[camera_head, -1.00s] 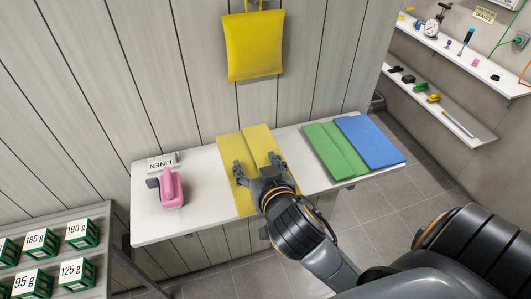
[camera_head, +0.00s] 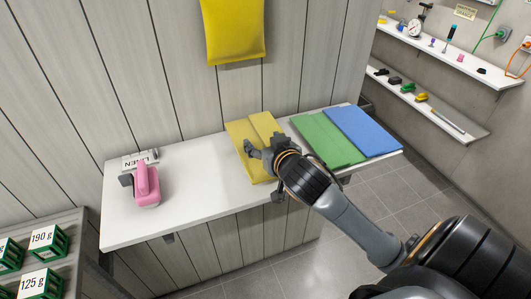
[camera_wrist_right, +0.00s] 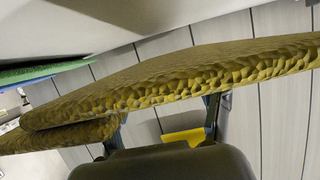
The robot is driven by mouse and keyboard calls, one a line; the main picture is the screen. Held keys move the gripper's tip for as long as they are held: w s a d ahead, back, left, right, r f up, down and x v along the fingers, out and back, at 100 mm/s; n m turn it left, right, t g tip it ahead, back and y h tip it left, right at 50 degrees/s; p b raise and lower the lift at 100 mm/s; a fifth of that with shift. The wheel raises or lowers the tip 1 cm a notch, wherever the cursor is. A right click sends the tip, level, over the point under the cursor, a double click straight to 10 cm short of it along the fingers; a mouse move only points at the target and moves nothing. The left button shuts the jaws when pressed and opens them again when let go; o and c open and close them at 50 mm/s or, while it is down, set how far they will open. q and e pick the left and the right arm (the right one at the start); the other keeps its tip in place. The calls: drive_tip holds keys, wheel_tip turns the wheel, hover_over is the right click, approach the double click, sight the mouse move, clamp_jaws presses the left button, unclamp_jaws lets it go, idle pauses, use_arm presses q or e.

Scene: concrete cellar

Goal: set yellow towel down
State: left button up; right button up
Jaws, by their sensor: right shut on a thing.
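The yellow towel (camera_head: 265,123) is folded and lies flat-looking over the white shelf, left of the green towel (camera_head: 325,138). My right gripper (camera_head: 264,144) is shut on its near part, partly covering it. In the right wrist view the towel's textured edge (camera_wrist_right: 180,80) crosses in front of the fingers, with white shelf surface beyond it. I cannot tell whether its whole underside touches the shelf. My left gripper is not in view.
The blue towel (camera_head: 362,131) lies right of the green one. A pink iron-like object (camera_head: 146,186) and a LINEN sign (camera_head: 140,160) stand on the left of the white shelf (camera_head: 200,190). Bare shelf lies between them and the yellow towel.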

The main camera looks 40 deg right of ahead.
drive_tip(key=f, duration=0.3)
drive_tip(key=shift+w+d+f, duration=0.25)
drive_tip(key=shift+w+d, duration=0.05)
drive_tip(key=shift+d, duration=0.05)
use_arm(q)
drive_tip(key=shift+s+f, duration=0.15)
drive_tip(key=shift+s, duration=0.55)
use_arm(e)
drive_tip(key=shift+f, duration=0.25)
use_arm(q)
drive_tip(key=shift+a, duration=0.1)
use_arm(e)
drive_tip(key=shift+f, duration=0.15)
drive_tip(key=o, duration=1.2)
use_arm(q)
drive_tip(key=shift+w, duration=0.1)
